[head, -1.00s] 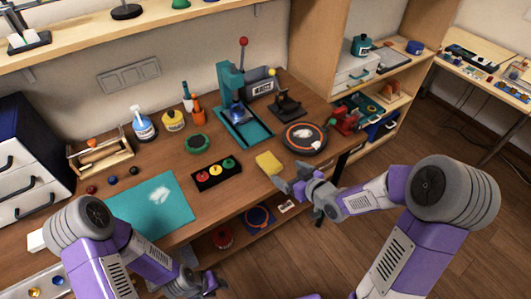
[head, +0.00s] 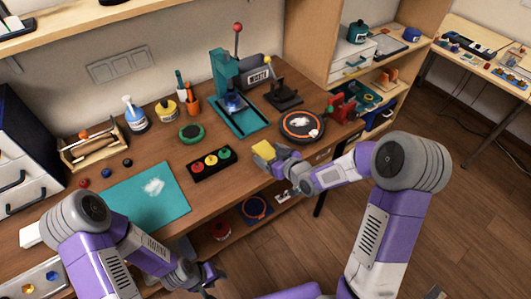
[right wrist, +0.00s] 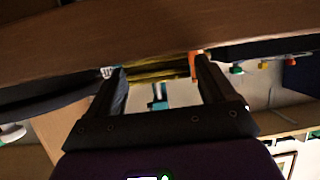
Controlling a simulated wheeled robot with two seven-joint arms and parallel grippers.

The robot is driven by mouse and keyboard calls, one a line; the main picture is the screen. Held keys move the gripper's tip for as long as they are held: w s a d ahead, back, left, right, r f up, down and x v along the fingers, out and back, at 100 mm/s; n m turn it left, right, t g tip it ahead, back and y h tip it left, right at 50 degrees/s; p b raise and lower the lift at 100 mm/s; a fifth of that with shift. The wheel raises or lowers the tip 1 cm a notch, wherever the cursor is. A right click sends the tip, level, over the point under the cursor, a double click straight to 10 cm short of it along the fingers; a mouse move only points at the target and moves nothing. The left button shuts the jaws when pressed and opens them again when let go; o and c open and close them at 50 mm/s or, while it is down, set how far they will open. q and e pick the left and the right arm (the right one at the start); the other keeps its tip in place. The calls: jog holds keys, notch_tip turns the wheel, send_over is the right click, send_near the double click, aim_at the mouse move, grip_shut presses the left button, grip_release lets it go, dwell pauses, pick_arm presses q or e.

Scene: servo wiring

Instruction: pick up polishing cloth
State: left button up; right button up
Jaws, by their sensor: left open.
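The polishing cloth, a small yellow block-like pad (head: 263,149), lies at the front edge of the brown workbench (head: 228,190). My right gripper (head: 272,157) is at the cloth, its fingers reaching around it from the front. In the right wrist view the cloth (right wrist: 158,75) shows as a yellow strip between the two spread fingers (right wrist: 163,82). I cannot tell whether either finger touches it. My left gripper (head: 207,281) is open and empty, low in front of the bench, away from the cloth.
A black tray with coloured discs (head: 211,165) lies left of the cloth. A round black pad with an orange ring (head: 301,125) is behind it to the right. A teal mat (head: 146,195) lies further left. A teal press (head: 235,110) stands behind.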

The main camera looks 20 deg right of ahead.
jog(key=c, duration=0.8)
jog(key=shift+r, duration=0.1)
